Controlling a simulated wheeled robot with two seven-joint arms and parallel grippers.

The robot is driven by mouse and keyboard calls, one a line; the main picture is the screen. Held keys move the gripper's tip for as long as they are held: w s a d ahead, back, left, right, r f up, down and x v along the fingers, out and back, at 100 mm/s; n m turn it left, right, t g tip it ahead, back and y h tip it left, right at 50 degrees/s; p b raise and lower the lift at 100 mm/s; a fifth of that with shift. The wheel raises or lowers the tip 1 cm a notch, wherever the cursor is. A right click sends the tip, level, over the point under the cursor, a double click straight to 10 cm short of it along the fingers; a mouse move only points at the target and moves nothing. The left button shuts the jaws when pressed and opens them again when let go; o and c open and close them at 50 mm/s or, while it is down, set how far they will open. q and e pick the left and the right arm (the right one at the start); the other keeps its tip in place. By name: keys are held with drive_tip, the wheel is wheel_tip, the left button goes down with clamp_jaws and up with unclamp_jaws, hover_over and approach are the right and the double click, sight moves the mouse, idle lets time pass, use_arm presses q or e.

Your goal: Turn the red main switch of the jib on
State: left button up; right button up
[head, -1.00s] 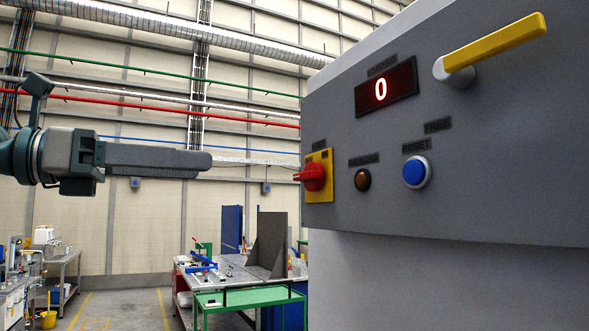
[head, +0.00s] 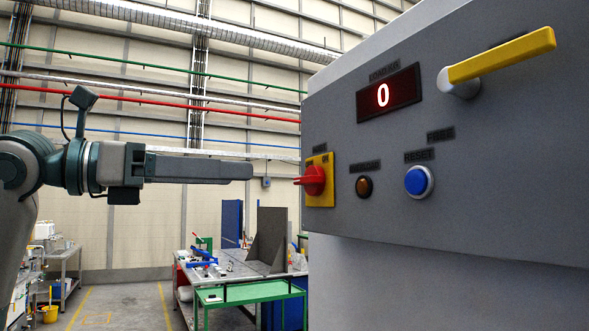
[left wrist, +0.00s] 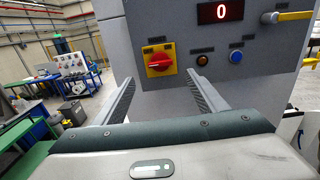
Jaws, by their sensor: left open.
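The red main switch (head: 313,180) is a rotary knob on a yellow plate (head: 324,196) at the left end of the grey control panel. In the left wrist view the red knob (left wrist: 159,61) lies ahead, between the directions of the two fingers, its handle roughly horizontal. My left gripper (head: 250,172) points right toward the switch in the head view, a short gap away and not touching. In the left wrist view its fingers (left wrist: 160,85) are spread wide with nothing between them. My right gripper is not in view.
The panel also carries a display reading 0 (head: 388,93), an amber lamp (head: 364,187), a blue button (head: 418,181) and a yellow lever (head: 500,56). A green-framed table (head: 250,292) and workbenches stand far behind. The space between gripper and switch is clear.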

sight(301, 178)
use_arm(q)
drive_tip(key=p+x, duration=0.4)
drive_tip(key=x, duration=0.8)
drive_tip(key=shift+p, duration=0.3)
drive_tip(key=shift+c, duration=0.6)
drive_tip(key=c, duration=0.9)
